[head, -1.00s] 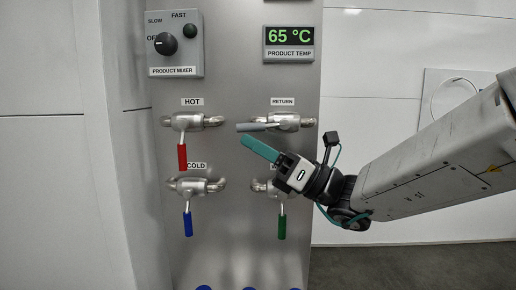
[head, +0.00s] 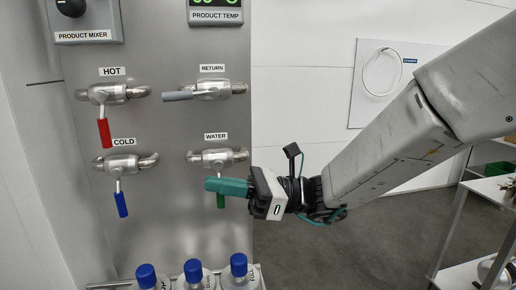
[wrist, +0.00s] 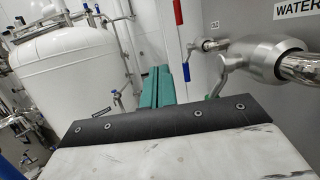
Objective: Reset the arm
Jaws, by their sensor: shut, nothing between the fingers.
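My gripper (head: 210,185) is shut and empty, its teal fingers together and pointing left in the head view. It is in front of the green-handled WATER valve (head: 218,157), its fingers covering part of the green handle. I cannot tell whether they touch. In the wrist view the teal fingers (wrist: 157,87) point away, with the WATER valve (wrist: 255,60) close on the right. The grey RETURN handle (head: 178,95) lies level. The red HOT handle (head: 104,132) and blue COLD handle (head: 121,204) hang down.
Several blue-capped bottles (head: 193,272) stand below the valves. A shelf rack (head: 455,225) is at the far right. A white tank (wrist: 65,70) shows at left in the wrist view. Open floor (head: 330,250) lies right of the panel.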

